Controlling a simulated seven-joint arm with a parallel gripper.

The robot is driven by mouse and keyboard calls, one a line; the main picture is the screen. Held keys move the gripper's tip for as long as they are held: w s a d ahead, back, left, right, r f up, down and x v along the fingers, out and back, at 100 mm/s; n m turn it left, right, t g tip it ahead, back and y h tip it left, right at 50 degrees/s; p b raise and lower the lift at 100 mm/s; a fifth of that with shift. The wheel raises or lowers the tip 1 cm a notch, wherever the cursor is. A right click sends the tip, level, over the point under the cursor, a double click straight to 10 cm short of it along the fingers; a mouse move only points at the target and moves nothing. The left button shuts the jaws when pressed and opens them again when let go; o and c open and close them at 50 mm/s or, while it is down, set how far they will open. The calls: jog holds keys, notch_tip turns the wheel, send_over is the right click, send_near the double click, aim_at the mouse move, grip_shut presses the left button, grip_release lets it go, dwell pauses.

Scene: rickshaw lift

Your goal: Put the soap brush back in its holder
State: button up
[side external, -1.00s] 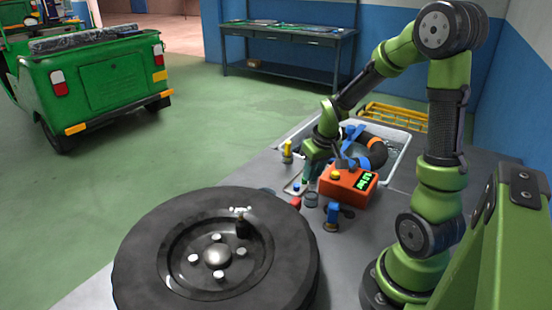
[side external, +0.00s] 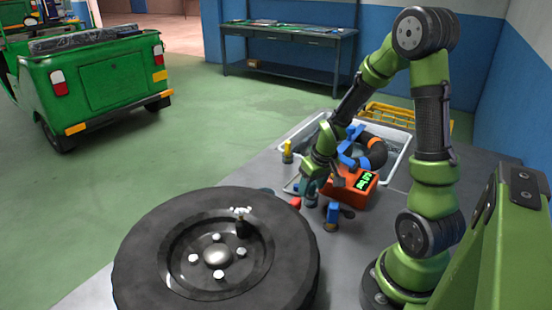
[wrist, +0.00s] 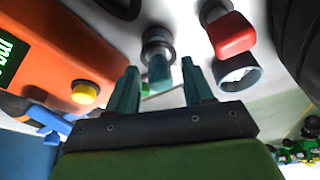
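My gripper (wrist: 160,75) is open, its two teal fingers apart and pointing down at the bench. In the side view my gripper (side external: 311,188) is low, beside the orange box. In the wrist view a small teal piece (wrist: 160,74) with a grey ring (wrist: 158,46) at its far end shows between the fingers, with gaps on both sides. It may be the soap brush or its holder; I cannot tell which. An open grey ring (wrist: 238,73) lies right of the fingers, beside a red-capped piece (wrist: 232,35). In the side view, the fingers hide what is under them.
The orange box with a green display (side external: 347,186) stands close right of my gripper. A large tyre (side external: 135,255) lies in front. A blue-topped item (side external: 332,215) stands nearby. Behind are a white basin (side external: 398,160) with a dark hose (side external: 374,150) and a yellow-topped item (side external: 288,150).

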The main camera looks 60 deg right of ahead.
jog(key=v, duration=1.2)
jog(key=s+a+r+t+y, duration=0.1)
jog(key=a+r, duration=0.3)
jog(key=a, duration=0.5)
jog(key=s+a+r+t+y, duration=0.2)
jog(key=a+r, duration=0.3)
jog(key=a, duration=0.5)
jog(key=shift+s+a+n+t, duration=0.2)
jog(key=shift+s+n+t, duration=0.25)
jog(key=shift+t, duration=0.15)
